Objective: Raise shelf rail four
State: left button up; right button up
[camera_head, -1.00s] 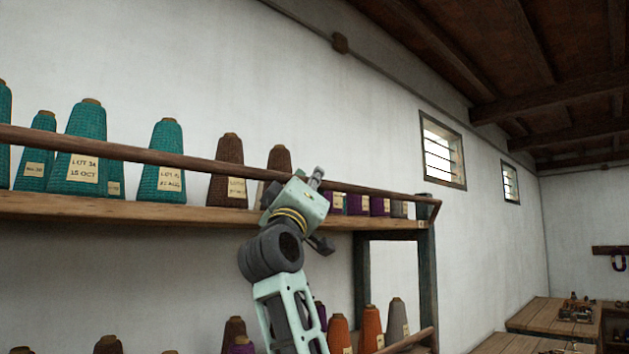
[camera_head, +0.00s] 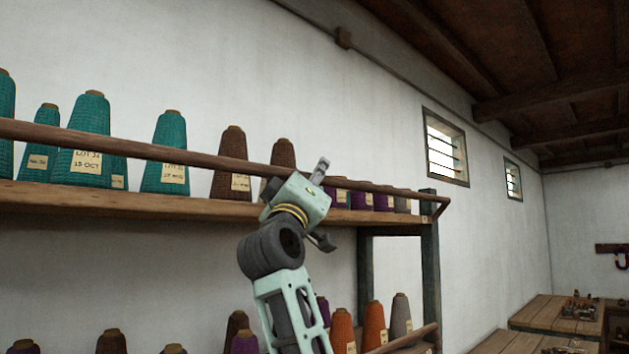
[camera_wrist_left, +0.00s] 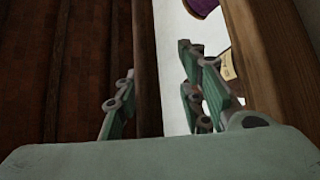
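A long brown wooden rail (camera_head: 120,146) runs along the front of the upper shelf (camera_head: 120,200), in front of the cones, with its right end at the dark post. In the head view my left gripper (camera_head: 323,206) is at the rail near its right part, with one finger above it and one below. In the left wrist view the rail (camera_wrist_left: 147,70) passes between the spread fingers (camera_wrist_left: 160,100), with a gap to the right finger. The gripper is open; contact with the rail cannot be told. My right gripper is not in view.
Teal cones (camera_head: 87,120), brown cones (camera_head: 232,160) and small purple cones (camera_head: 362,200) stand on the upper shelf behind the rail. Orange cones (camera_head: 342,328) and others stand below. A dark post (camera_head: 429,270) closes the shelf's right end. Wooden tables (camera_head: 540,314) stand at the far right.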

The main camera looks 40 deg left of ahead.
pick_arm(q)
jog(key=s+d+f+b, duration=0.2)
jog(key=s+d+b, duration=0.2)
jog(key=s, duration=0.1)
jog(key=shift+s+d+f, duration=0.15)
jog(key=shift+s+f, duration=0.05)
jog(key=shift+s, duration=0.1)
dwell(0.4)
jog(key=shift+s+r, duration=0.1)
dwell(0.4)
